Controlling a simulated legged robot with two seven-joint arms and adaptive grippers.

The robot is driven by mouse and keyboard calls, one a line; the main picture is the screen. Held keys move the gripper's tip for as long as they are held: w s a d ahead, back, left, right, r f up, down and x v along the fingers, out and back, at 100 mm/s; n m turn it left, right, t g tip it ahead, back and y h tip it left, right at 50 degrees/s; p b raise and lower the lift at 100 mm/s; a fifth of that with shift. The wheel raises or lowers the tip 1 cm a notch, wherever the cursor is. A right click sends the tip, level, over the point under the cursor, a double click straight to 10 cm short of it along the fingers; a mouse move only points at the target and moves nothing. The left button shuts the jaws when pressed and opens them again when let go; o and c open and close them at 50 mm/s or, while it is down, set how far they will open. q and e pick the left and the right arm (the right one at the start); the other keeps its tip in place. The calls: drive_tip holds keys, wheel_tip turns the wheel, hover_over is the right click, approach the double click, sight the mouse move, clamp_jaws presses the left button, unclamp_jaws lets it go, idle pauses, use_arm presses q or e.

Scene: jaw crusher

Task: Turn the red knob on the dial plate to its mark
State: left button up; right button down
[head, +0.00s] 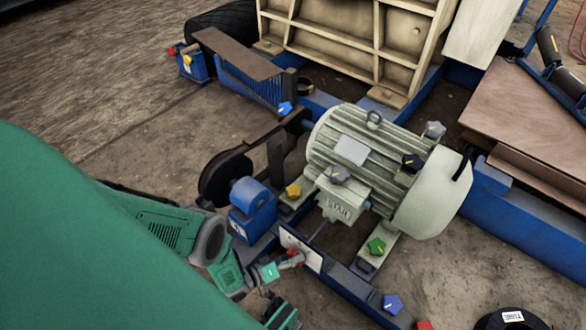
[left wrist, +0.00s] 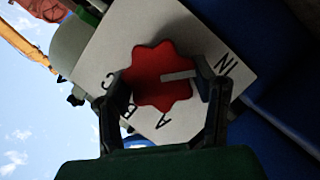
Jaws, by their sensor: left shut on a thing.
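The red knob (left wrist: 150,68) is star-shaped, with a pale pointer bar that points right in the left wrist view. It sits on the white dial plate (left wrist: 196,38), which carries dark letters, among them C, B, A and IN. My left gripper (left wrist: 160,92) has one dark finger on each side of the knob and is shut on it. In the head view the left gripper (head: 280,263) reaches the plate (head: 312,257) beside the motor, and a little red of the knob shows there. The fingers cover part of the lettering.
A grey-green electric motor (head: 345,150) stands just behind the plate. Several star-shaped pieces lie around, including a yellow one (head: 293,190), a green one (head: 376,246) and a blue one (head: 392,304). A blue frame rail (head: 350,285) runs to the lower right.

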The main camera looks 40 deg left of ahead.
use_arm(q)
drive_tip(key=shift+w+a, duration=0.15)
drive_tip(key=shift+a, duration=0.1)
drive_tip(key=o, duration=1.2)
drive_tip(key=shift+c, duration=0.2)
drive_tip(key=shift+d, duration=0.15)
drive_tip(key=v, duration=1.2)
drive_tip(key=shift+f, duration=0.15)
